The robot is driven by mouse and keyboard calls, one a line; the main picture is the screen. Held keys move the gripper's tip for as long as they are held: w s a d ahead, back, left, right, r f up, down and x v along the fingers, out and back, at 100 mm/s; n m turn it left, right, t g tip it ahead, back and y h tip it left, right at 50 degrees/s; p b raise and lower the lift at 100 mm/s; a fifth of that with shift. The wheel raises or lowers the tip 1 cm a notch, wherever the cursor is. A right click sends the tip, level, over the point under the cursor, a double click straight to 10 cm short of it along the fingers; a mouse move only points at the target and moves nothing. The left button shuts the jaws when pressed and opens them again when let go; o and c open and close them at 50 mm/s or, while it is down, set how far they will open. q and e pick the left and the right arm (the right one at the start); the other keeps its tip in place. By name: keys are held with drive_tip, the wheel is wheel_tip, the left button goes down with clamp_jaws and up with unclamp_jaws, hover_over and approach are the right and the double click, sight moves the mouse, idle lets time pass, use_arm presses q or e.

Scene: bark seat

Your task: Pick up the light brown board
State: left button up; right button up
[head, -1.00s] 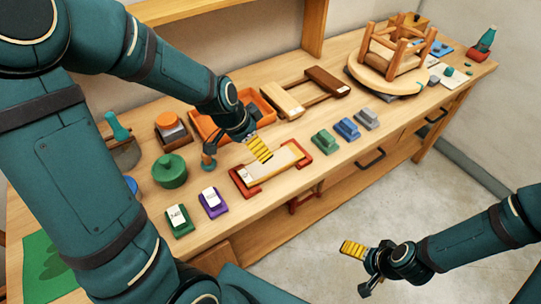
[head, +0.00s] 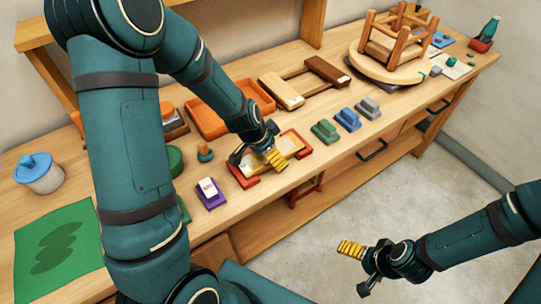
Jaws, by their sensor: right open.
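A pale light brown board (head: 289,146) lies flat in a red-cornered holder (head: 300,138) on the bench. My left gripper (head: 257,158) is over the left part of this board, its fingers spread apart. It hides part of the board, and I cannot tell if it touches it. Another light tan block-like board (head: 281,91) lies behind, beside a dark brown one (head: 326,70). My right gripper (head: 357,268) is open and empty, over the floor in front of the bench.
An orange tray (head: 205,122) stands behind my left gripper. Purple (head: 211,196), green (head: 325,132), blue (head: 347,119) and grey (head: 368,107) blocks sit around the holder. An upturned stool (head: 385,45) stands at the right on a round board. A green mat (head: 58,250) lies at the left.

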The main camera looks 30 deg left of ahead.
use_arm(q)
drive_tip(key=shift+f, duration=0.2)
drive_tip(key=c, duration=1.2)
drive_tip(key=shift+c, duration=0.2)
